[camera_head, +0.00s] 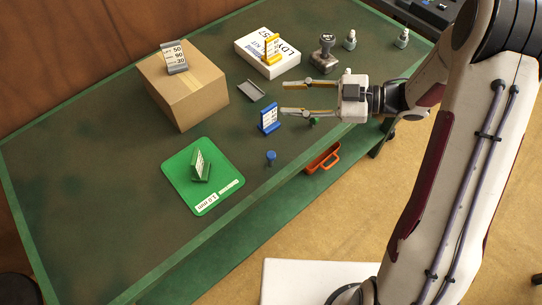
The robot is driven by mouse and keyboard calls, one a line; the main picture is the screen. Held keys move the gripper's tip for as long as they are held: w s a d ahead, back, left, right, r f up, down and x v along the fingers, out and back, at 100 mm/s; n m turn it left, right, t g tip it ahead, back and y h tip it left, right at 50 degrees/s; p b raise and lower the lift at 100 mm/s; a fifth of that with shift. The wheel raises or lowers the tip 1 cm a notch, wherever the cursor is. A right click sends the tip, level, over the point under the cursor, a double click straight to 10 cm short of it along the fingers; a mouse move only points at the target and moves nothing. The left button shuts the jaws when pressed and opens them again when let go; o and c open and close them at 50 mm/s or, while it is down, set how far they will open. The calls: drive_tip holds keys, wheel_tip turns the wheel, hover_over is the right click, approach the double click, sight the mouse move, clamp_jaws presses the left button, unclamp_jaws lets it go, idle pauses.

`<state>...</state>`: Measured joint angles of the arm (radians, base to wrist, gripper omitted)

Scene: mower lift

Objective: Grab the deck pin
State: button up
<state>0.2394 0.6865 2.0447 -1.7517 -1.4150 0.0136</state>
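A small blue pin (271,157) with a round head stands on the green table near its front edge. A small green pin-like piece (313,122) shows just below my gripper, partly hidden by it. No label reads "deck pin", so I cannot tell which of these it is. My gripper (283,98) is open over the table, its two fingers pointing left and apart, with nothing between them. It is above and to the right of the blue pin.
A blue label stand (269,119) stands close to the lower fingertip. A grey bracket (251,90), a white kit box (267,53), a cardboard box (187,91) and a green mat (204,204) with a green stand surround it. An orange-handled item (322,160) is below the table edge.

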sight(271, 154)
drive_tip(key=s+d+f+m+g+y, duration=0.1)
drive_tip(key=s+f, duration=0.1)
drive_tip(key=f, duration=0.2)
drive_tip(key=s+d+f+m, duration=0.1)
drive_tip(key=s+f, duration=0.2)
drive_tip(key=f, duration=0.2)
drive_tip(key=s+f+g+y, duration=0.1)
drive_tip(key=s+f, duration=0.2)
drive_tip(key=f, duration=0.2)
drive_tip(key=shift+s+d+f+m+g+y, duration=0.1)
drive_tip(key=shift+s+d+m+g+y, duration=0.1)
drive_tip(key=shift+d+m+g+y, duration=0.15)
drive_tip(key=shift+a, duration=1.25)
drive_tip(key=shift+a, duration=0.1)
drive_tip(key=shift+w+a+r, duration=0.1)
drive_tip(key=shift+a+r, duration=0.05)
drive_tip(key=shift+a, duration=0.7)
drive_tip(key=shift+w+a+r, duration=0.15)
drive_tip(key=shift+a, duration=0.7)
drive_tip(key=shift+w+a+r, duration=0.1)
drive_tip(key=shift+a+r, duration=0.05)
drive_tip(key=shift+a, duration=0.7)
clamp_jaws()
